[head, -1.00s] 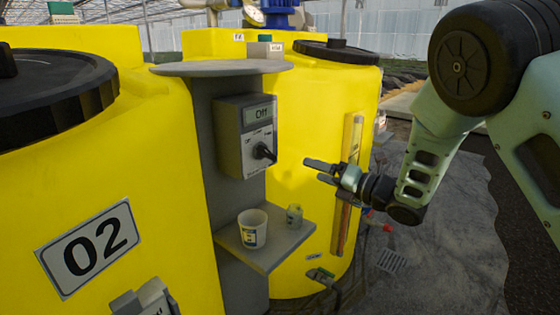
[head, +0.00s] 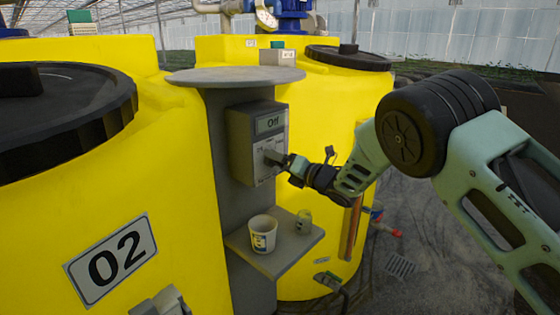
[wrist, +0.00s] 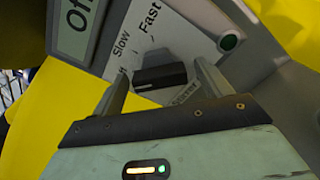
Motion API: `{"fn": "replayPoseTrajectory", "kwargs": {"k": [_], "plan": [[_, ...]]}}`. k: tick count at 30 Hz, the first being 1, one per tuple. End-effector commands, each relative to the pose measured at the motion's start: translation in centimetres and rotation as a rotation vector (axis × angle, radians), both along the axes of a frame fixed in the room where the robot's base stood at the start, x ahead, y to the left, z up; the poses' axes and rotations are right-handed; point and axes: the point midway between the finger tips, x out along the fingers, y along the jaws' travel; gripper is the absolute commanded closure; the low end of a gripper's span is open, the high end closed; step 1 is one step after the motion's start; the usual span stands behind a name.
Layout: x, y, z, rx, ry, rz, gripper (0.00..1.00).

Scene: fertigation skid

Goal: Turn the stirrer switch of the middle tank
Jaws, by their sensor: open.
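The grey switch box (head: 256,130) is mounted on a grey column between two yellow tanks. Its display (head: 269,122) reads "Off". The black switch knob shows in the wrist view (wrist: 160,76), below the words "Slow" and "Fast"; in the head view my gripper hides it. My gripper (head: 273,158) is at the front of the box, open, with one finger on each side of the knob. Gaps seem to show between fingers and knob; I cannot tell whether either touches. The left yellow tank (head: 175,210) carries a plate (head: 110,257) reading "02".
A round grey top (head: 235,76) overhangs the box. The other yellow tank (head: 330,120) stands close behind on the right.

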Motion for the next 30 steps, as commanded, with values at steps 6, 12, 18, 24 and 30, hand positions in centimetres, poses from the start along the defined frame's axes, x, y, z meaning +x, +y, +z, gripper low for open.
{"fn": "replayPoseTrajectory", "kwargs": {"k": [6, 12, 18, 24, 30], "plan": [[0.19, 0.26, 0.04, 0.001, -0.001, 0.0, 0.23], [0.17, 0.23, 0.04, 0.001, 0.0, 0.001, 0.48], [0.17, 0.21, 0.04, 0.001, 0.0, 0.001, 0.68], [0.19, 0.17, -0.07, 0.016, 0.019, 0.0, 0.67], [0.19, 0.15, -0.21, 0.074, 0.093, 0.0, 0.67]]}}
